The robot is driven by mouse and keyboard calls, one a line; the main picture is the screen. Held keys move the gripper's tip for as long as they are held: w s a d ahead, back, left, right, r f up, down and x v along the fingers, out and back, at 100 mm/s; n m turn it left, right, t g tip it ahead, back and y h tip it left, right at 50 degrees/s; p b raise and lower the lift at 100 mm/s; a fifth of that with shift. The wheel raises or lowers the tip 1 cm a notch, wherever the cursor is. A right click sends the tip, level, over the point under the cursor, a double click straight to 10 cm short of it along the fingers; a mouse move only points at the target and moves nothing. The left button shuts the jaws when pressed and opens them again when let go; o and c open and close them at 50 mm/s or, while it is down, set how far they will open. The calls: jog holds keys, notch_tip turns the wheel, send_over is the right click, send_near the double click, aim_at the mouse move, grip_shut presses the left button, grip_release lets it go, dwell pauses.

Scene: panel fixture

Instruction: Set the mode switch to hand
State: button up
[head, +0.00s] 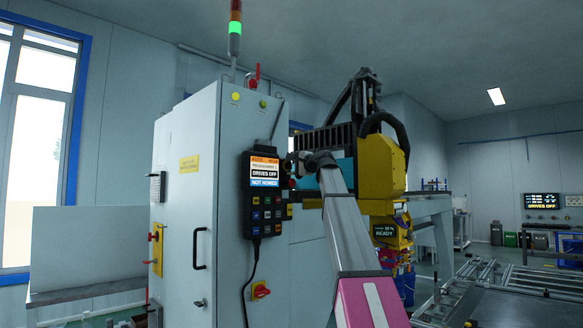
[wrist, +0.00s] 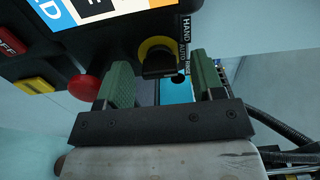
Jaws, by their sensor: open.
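The mode switch (wrist: 157,57) is a black knob on a yellow ring at the edge of the dark pendant. A label strip (wrist: 184,40) reading HAND and AUTO lies to its right; I cannot tell which word the knob points to. My gripper (wrist: 162,66) is open, its green fingers either side of the knob in the picture, with no clear contact seen. In the head view my gripper (head: 297,164) is at the right edge of the pendant (head: 264,222), and the switch is hidden there. The pendant screen (head: 264,172) shows AUTO, DRIVES OFF and NOT HOMED.
A red round button (wrist: 84,87) and a yellow button (wrist: 34,86) sit left of the switch. The pendant hangs on a grey cabinet (head: 190,225) with a black handle (head: 199,248). A yellow machine head (head: 383,165) stands behind my arm. Dark cables (wrist: 285,130) show at lower right.

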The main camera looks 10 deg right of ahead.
jog(key=shift+w+a, duration=0.15)
jog(key=shift+w, duration=0.05)
jog(key=c, duration=0.9)
jog(key=shift+c, duration=0.2)
jog(key=shift+n, duration=0.3)
jog(key=n, duration=0.4)
jog(key=shift+n, duration=2.1)
